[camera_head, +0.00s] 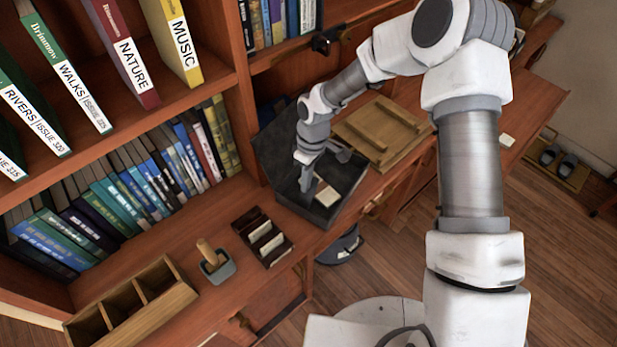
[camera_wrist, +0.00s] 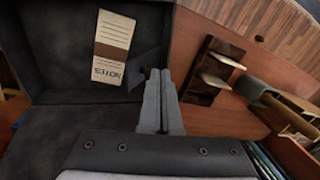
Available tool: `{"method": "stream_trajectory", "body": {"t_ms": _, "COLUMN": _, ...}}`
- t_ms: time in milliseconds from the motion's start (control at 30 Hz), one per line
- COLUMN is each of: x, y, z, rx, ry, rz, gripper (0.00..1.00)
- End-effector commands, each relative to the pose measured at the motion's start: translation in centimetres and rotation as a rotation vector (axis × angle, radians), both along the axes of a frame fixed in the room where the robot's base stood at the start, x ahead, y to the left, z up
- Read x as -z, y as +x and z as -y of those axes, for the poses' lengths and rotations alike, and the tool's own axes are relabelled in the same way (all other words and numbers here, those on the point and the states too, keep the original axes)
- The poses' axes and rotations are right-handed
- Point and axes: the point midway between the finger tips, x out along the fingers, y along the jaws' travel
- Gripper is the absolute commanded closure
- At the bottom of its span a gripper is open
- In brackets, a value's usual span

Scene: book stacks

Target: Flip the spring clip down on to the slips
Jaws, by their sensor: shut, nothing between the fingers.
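A dark grey open box (camera_head: 292,208) stands on the wooden desk, and it also fills the left of the wrist view (camera_wrist: 65,78). Cream slips marked NOTES (camera_wrist: 114,32) lie in it, with a brown band (camera_wrist: 110,52) across them; the slips also show in the head view (camera_head: 328,196). I cannot tell whether this band is the spring clip.
A dark rack with pale cards (camera_head: 262,238), a small grey holder with a wooden handle (camera_head: 213,262) and a divided wooden tray (camera_head: 130,305) stand along the desk to the left. A wooden board (camera_head: 382,132) lies behind the box. Bookshelves rise at the back left.

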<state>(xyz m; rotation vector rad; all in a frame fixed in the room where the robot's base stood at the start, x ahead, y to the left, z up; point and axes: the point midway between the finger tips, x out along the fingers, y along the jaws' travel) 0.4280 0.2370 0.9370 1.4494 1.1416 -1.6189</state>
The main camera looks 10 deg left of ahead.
Motion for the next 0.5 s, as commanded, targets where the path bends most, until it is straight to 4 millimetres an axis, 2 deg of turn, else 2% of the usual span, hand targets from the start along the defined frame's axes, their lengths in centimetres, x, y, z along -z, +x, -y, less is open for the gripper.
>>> {"method": "stream_trajectory", "body": {"t_ms": 333, "x": 1.8, "y": 2.6, "z": 0.8, "rx": 0.006, "ry": 0.129, "rz": -0.290, "gripper": 1.00}}
{"method": "stream_trajectory", "body": {"t_ms": 500, "x": 2.2, "y": 3.3, "z": 1.2, "rx": -0.002, "ry": 0.128, "rz": -0.298, "gripper": 1.00}}
